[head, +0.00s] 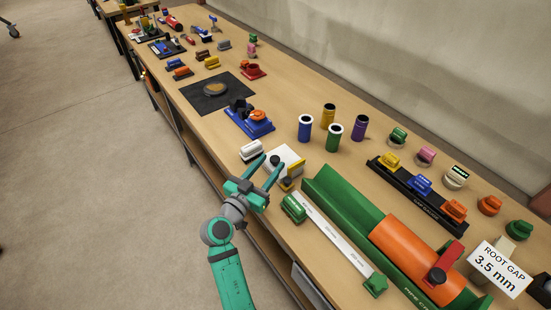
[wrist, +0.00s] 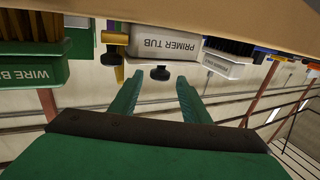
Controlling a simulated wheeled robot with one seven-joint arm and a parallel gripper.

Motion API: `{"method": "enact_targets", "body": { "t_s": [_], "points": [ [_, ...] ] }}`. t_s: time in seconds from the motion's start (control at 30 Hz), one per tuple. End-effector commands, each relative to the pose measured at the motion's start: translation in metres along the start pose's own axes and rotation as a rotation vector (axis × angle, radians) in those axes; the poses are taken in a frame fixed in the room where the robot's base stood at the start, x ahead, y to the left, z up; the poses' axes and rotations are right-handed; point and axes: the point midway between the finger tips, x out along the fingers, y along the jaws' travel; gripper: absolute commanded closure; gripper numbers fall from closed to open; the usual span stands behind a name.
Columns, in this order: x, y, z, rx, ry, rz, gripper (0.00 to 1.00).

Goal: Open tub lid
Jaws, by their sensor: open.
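The primer tub (wrist: 165,46) is a white box with a printed label, hanging upside down in the tilted wrist view. A black knob (wrist: 160,73) shows on it, just beyond my fingertips. In the head view the tub (head: 291,156) sits near the table's front edge, partly hidden by my gripper. My gripper (head: 272,161) has its teal fingers spread and empty, pointing at the tub. In the wrist view my gripper (wrist: 160,77) has a fingertip on either side below the knob. I cannot tell whether they touch the tub. The lid's edge is not clear.
A green wire brush holder (head: 293,207) and a white box (head: 251,150) flank the tub. A yellow-and-black piece (head: 287,184) is close by. Green, blue, yellow and purple cups (head: 334,137) stand behind. A long green pipe stand (head: 340,198) lies right. Open floor is left.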

Motion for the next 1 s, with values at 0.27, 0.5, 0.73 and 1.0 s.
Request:
{"method": "enact_targets", "body": {
  "t_s": [0.27,0.5,0.73,1.0],
  "points": [
    [0.033,0.001,0.000,0.001,0.000,0.002,0.57],
    [0.038,0.001,0.000,0.000,0.000,0.001,0.57],
    [0.037,0.001,0.000,0.000,0.000,0.001,0.79],
    [0.038,0.001,0.000,0.001,-0.002,0.002,1.00]
  ]
}}
